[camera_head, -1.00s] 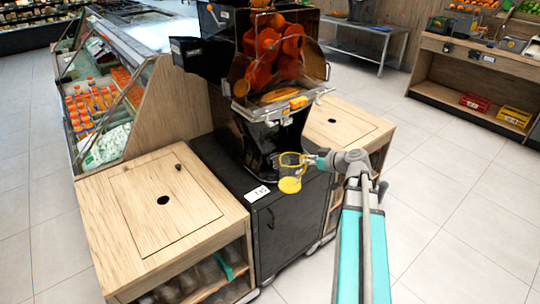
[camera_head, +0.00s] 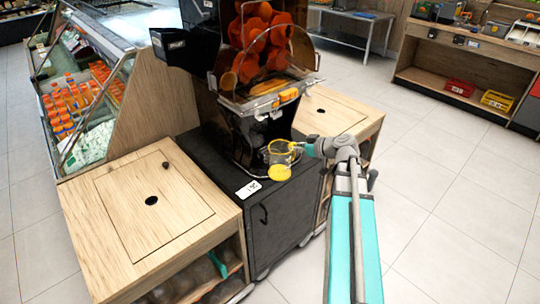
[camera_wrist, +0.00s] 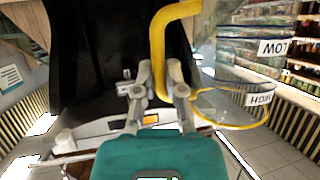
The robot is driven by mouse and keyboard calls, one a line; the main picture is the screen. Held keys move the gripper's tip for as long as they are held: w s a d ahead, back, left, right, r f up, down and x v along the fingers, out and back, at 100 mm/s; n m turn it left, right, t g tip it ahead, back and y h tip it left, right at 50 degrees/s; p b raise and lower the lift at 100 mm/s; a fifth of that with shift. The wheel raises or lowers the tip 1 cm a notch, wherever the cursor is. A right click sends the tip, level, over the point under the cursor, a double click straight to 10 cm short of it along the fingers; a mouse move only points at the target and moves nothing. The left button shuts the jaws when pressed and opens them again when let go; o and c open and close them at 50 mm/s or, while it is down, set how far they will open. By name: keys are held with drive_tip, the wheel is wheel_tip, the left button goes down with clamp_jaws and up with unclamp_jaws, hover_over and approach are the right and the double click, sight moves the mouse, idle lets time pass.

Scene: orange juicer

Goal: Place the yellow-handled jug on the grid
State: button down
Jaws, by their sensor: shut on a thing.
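The jug (camera_head: 281,153) is clear with a yellow handle, a yellow rim and a round yellow part below. It is held in front of the juicer's lower body, above the black cabinet's right side. My gripper (camera_head: 311,150) is at the jug's right, shut on its handle. In the wrist view the yellow handle (camera_wrist: 160,50) runs between the fingers of my gripper (camera_wrist: 159,82). The clear wall of the jug (camera_wrist: 235,72), with the words LOW and HIGH, is at the right. The grid cannot be made out clearly in either view.
The juicer (camera_head: 240,130) full of oranges stands on the black cabinet (camera_head: 275,225). A wooden counter (camera_head: 150,205) is at its left and another wooden counter (camera_head: 335,110) at its right. A price card (camera_head: 248,189) lies on the cabinet's front edge. The floor at the right is clear.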

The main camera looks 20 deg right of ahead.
drive_tip(key=w+d+f+b, duration=0.1)
drive_tip(key=d, duration=0.6)
drive_tip(key=w+d+f+b, duration=0.2)
drive_tip(key=d, duration=0.4)
drive_tip(key=shift+d+f, duration=0.15)
drive_tip(key=shift+d, duration=0.2)
drive_tip(key=shift+w, duration=0.1)
hover_over(284, 131)
drive_tip(key=s+a, duration=0.2)
drive_tip(key=s, duration=0.2)
drive_tip(key=shift+w, duration=0.15)
drive_tip(key=shift+f, duration=0.1)
wheel_tip(284, 131, down, 3)
drive_tip(key=b, duration=0.3)
drive_tip(key=shift+f+b, duration=0.2)
drive_tip(key=shift+b, duration=0.15)
